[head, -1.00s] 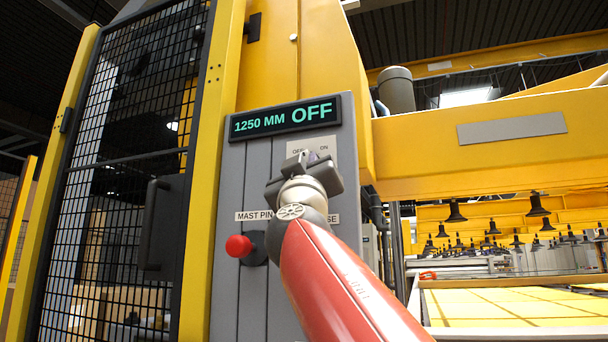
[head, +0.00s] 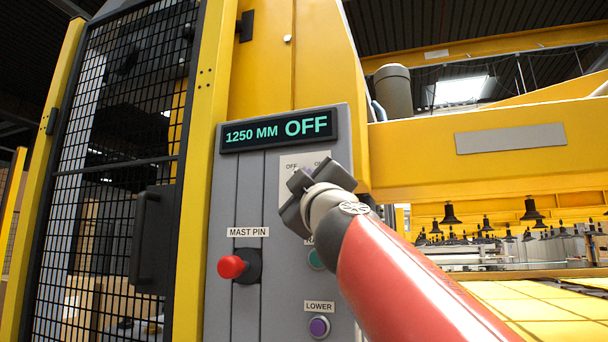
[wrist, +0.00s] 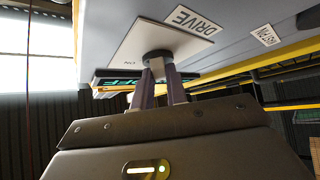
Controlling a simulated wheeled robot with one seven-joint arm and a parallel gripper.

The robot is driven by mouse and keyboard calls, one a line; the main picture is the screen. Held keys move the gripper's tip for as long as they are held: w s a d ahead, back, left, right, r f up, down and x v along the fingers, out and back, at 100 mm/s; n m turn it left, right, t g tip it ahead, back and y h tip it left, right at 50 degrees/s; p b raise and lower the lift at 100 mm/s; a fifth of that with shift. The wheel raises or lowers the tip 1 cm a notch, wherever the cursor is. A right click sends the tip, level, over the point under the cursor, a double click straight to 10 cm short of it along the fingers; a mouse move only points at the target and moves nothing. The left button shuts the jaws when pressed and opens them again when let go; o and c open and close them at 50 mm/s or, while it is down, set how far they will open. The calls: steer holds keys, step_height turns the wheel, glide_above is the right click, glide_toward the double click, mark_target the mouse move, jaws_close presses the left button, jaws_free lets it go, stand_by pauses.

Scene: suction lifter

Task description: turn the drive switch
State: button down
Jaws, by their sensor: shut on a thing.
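The drive switch (wrist: 156,56) shows in the wrist view as a dark round knob on a white plate marked DRIVE and ON. My gripper (wrist: 163,72) has its two fingers up against the knob, shut on its handle. In the head view the switch's white plate (head: 292,160) is on the grey control panel, with OFF at left and ON at right. My gripper (head: 302,180) is tilted there and hides the knob, so its exact angle cannot be told. The display (head: 279,130) above reads 1250 MM OFF.
A red knob (head: 232,267) labelled MAST PIN sticks out at the panel's lower left. A green button (head: 315,258) and a purple LOWER button (head: 319,327) are below my gripper. A mesh gate (head: 105,200) stands at left, a yellow beam (head: 480,150) at right.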

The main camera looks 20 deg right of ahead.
stand_by(0.6)
steer(key=c, duration=1.4)
jaws_free()
steer(key=b+v, duration=0.2)
steer(key=v, duration=0.5)
steer(key=shift+s, duration=0.3)
steer(key=shift+s+f, duration=0.1)
steer(key=shift+f, duration=0.05)
